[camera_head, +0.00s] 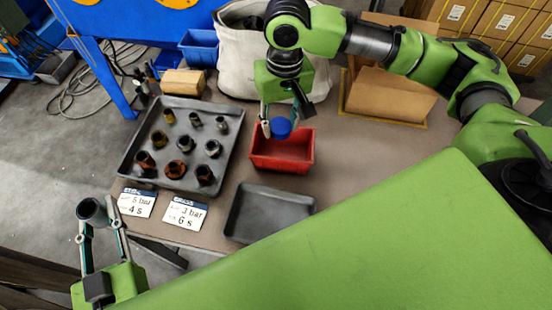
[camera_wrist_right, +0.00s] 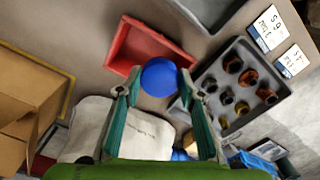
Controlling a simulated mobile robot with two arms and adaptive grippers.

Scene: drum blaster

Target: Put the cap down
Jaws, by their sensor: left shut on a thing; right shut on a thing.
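The blue cap (camera_head: 280,128) is held between the fingertips of my right gripper (camera_head: 286,121), above the red bin (camera_head: 282,163). In the right wrist view, the cap (camera_wrist_right: 159,77) is between the fingertips and overlaps the near edge of the red bin (camera_wrist_right: 150,46). I cannot tell the exact height of the cap over the bin. My left gripper (camera_head: 98,222) is shut on a dark grey hollow part (camera_head: 92,210) at the lower left, off the table's edge.
A dark tray (camera_head: 227,148) with several metal fittings stands left of the red bin. An empty dark tray (camera_head: 268,214) lies in front of the bin. Two cards, one (camera_head: 137,203) and another (camera_head: 185,213), lie nearby. A cardboard box (camera_head: 390,96) and white sack (camera_head: 240,60) stand behind.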

